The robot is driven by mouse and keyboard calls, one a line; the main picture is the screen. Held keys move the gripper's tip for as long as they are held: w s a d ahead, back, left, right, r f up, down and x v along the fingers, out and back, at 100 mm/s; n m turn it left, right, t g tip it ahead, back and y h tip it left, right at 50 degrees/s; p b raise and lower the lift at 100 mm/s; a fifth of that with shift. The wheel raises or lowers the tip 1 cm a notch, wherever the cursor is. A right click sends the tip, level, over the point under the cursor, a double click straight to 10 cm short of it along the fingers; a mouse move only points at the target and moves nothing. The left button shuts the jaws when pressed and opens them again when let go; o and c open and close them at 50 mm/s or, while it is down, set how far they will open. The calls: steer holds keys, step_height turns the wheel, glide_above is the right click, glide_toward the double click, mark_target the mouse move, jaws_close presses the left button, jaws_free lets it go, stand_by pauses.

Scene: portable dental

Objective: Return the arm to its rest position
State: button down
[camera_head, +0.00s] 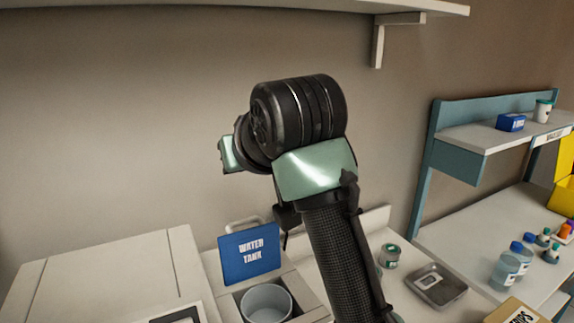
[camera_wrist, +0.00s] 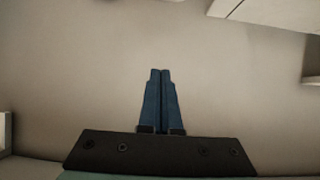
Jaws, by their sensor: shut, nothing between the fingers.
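My gripper (camera_wrist: 161,72) shows in the wrist view as two blue fingers pressed together. It is shut and empty, pointing toward a plain wall with nothing between or in front of the fingertips. In the head view my arm rises from the bottom centre, with black and pale green links folded in front of the wall. The fingers are hidden or cannot be made out in that view.
A blue WATER TANK panel (camera_head: 249,254) and a grey round container (camera_head: 266,304) are below the arm. A metal tray (camera_head: 436,286), a small green-labelled jar (camera_head: 389,255) and bottles (camera_head: 506,270) stand right. A blue-framed shelf (camera_head: 478,139) is at right; a wall shelf (camera_head: 260,11) is above.

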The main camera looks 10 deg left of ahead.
step_height(320, 180, up, 8)
steer(key=s+t+y, duration=0.1)
steer(key=s+t, duration=0.1)
steer(key=t, duration=0.3)
steer(key=s+d+r+m+t+h, duration=0.3)
steer(key=s+d+r+t, duration=0.3)
steer(key=s, duration=0.3)
steer(key=s+d+r+m+t+h+p, duration=0.1)
steer(key=s+d+r+m+t+h, duration=0.2)
steer(key=s+d+r+t, duration=0.3)
step_height(320, 180, up, 2)
steer(key=s+d+h, duration=0.1)
steer(key=s, duration=0.2)
steer(key=shift+t, duration=0.3)
steer(key=shift+w+a, duration=0.1)
